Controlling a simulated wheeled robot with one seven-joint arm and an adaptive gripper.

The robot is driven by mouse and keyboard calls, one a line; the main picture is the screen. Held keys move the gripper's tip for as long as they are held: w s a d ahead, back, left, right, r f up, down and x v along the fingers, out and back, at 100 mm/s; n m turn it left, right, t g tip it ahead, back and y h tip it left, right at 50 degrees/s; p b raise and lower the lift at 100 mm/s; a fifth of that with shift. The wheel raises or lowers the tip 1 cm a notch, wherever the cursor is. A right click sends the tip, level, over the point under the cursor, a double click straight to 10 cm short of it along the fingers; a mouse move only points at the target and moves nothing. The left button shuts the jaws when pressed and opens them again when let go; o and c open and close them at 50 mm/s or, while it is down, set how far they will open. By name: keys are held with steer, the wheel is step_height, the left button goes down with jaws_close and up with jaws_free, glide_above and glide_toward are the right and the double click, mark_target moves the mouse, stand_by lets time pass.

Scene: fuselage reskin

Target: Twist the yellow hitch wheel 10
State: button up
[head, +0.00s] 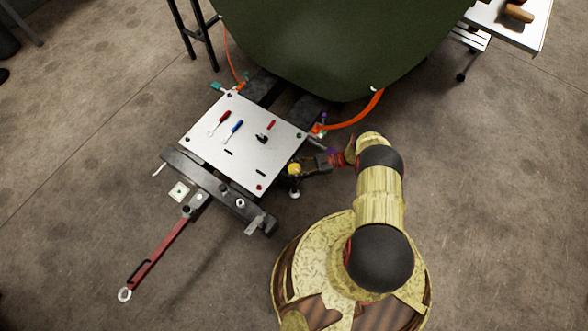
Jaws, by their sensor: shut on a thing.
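The yellow hitch wheel (294,169) shows as a small yellow shape by the right edge of the light grey plate. My gripper (302,167) reaches in from the right, with its fingers at the wheel, and is shut on it. The fingers and wrist hide part of the wheel, and its turn angle is too small to tell. My arm bends down from the right to meet it.
The plate (205,147) carries red and blue screwdrivers and small parts. A dark crossbar (215,190) and a red tow bar (158,250) lie in front of it. A dark green fuselage (330,35) overhangs behind. Orange hoses (360,115) run nearby.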

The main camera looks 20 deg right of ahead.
steer(key=o, duration=1.2)
steer(key=s+d, duration=0.1)
steer(key=d, duration=1.1)
steer(key=shift+s, duration=0.3)
